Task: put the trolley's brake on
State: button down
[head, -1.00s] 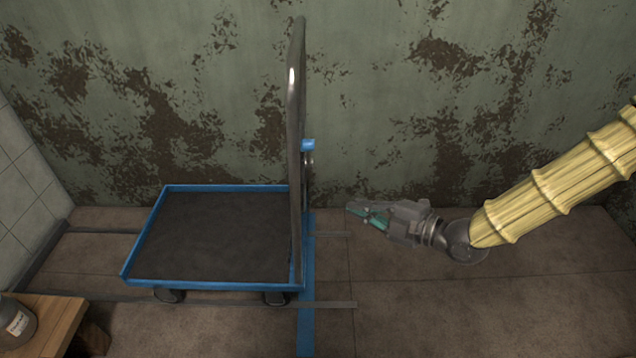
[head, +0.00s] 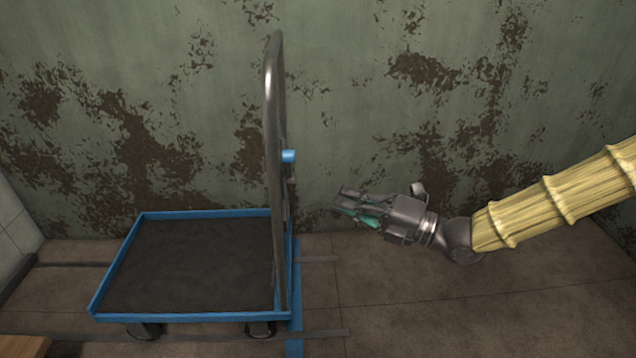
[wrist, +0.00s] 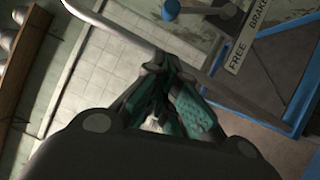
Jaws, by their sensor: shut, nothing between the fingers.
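The trolley has a dark deck with a blue rim (head: 205,213) and an upright grey tube handle (head: 274,120). A blue knob (head: 289,156) sits on the handle's right side; in the wrist view the knob (wrist: 171,9) is on the end of a short grey lever (wrist: 200,9). A plate (wrist: 248,36) reading FREE and BRAKE is beyond the lever's other end. I cannot tell which word the lever is set to. My gripper (head: 341,203) is shut and empty, right of the knob and lower in the head view, apart from the trolley.
The handle tube (wrist: 120,25) crosses the wrist view beyond my fingertips. A stained green wall (head: 400,60) stands behind. Blue tape (head: 295,345) marks the floor by the trolley's right side. The floor (head: 450,310) to the right is clear.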

aim_at(290, 167)
jog(key=w+d+b+x, duration=0.1)
jog(key=b+x, duration=0.4)
jog(key=x, duration=0.7)
jog(key=shift+w+r, duration=0.2)
jog(key=shift+w, duration=0.65)
jog(key=shift+a+r, duration=0.1)
jog(key=shift+w+r+m+p, duration=0.2)
jog(key=shift+m+p, duration=0.1)
jog(key=shift+p, duration=0.2)
